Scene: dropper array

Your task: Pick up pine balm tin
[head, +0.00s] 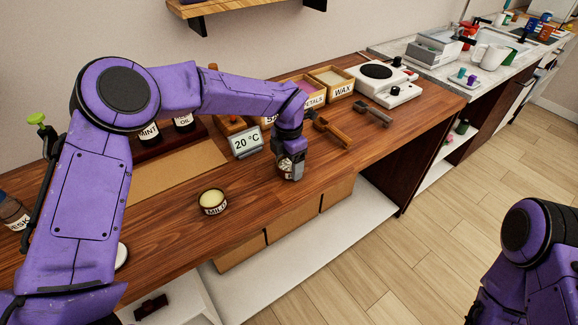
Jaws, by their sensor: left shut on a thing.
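My left gripper (289,172) points down at the front part of the wooden counter (330,170). It is shut on a small tin (284,166), mostly hidden by the fingers; its label cannot be read, so I cannot tell from it whether this is the pine balm tin. I cannot tell whether the tin touches the counter.
A 20 °C display (246,142) stands behind and left of the gripper. The counter's front edge is close.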

